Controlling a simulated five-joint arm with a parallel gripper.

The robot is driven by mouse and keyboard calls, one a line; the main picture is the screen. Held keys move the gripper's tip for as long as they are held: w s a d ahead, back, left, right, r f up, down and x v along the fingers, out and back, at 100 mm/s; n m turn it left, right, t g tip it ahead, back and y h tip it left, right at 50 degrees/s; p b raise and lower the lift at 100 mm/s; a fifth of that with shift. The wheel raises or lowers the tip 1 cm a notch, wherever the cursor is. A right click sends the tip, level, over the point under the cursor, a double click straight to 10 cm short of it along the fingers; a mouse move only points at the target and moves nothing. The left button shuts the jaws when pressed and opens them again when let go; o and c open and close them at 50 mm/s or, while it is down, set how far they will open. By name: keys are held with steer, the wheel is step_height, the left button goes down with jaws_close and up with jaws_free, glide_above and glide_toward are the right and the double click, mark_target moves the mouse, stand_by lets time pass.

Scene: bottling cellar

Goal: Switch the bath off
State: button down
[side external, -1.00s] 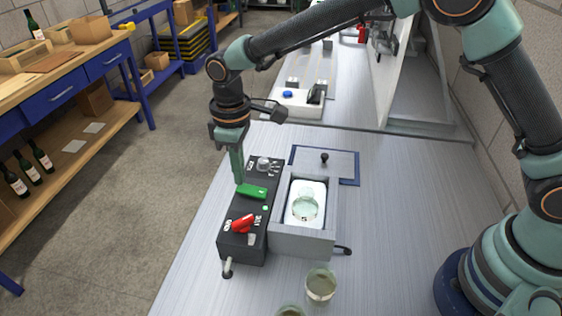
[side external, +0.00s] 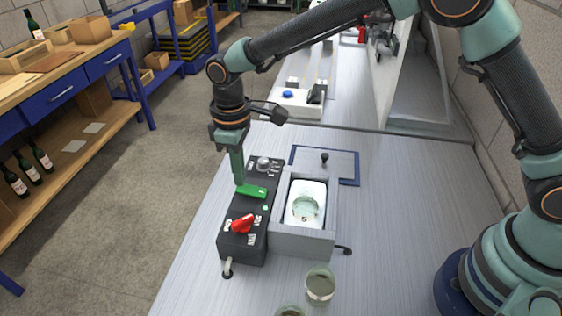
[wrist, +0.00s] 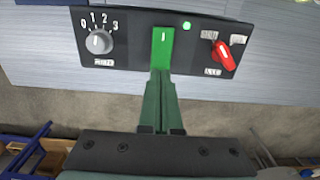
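The bath (side external: 305,240) is a grey metal box with a white inner tub and a glass vessel in it. Its black control box (side external: 236,240) is on its left side. On this box are a green rocker switch (side external: 254,191) marked "I", a lit green lamp (wrist: 187,25), a grey dial (wrist: 99,41) numbered 0 to 3 and a red knob (wrist: 224,55). The switch also shows in the wrist view (wrist: 163,45). My gripper (wrist: 160,75) has its green fingers together, with tips at the switch's near end. I cannot tell whether they touch it. Nothing shows between the fingers.
A lid with a black knob (side external: 324,157) lies behind the bath on a blue-edged mat. Glass beakers (side external: 320,285) stand in front of it. A white unit with a blue button (side external: 287,96) is farther back.

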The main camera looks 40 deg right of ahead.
steer(key=shift+f, duration=0.9)
steer(key=shift+r, duration=3.05)
steer(key=s+d+r+m+t, duration=0.2)
steer(key=s+d+r+m, duration=0.15)
steer(key=d+r, duration=0.45)
steer(key=s+d+r+m+t, duration=0.25)
steer(key=s+d+r, duration=0.2)
steer(key=d, duration=0.75)
steer(key=s+d+f+m+t, duration=0.1)
steer(key=s+d+m, duration=0.2)
steer(key=s, duration=0.3)
steer(key=shift+s+d+f, duration=0.25)
steer(key=shift+s+d, duration=0.1)
steer(key=shift+d, duration=0.55)
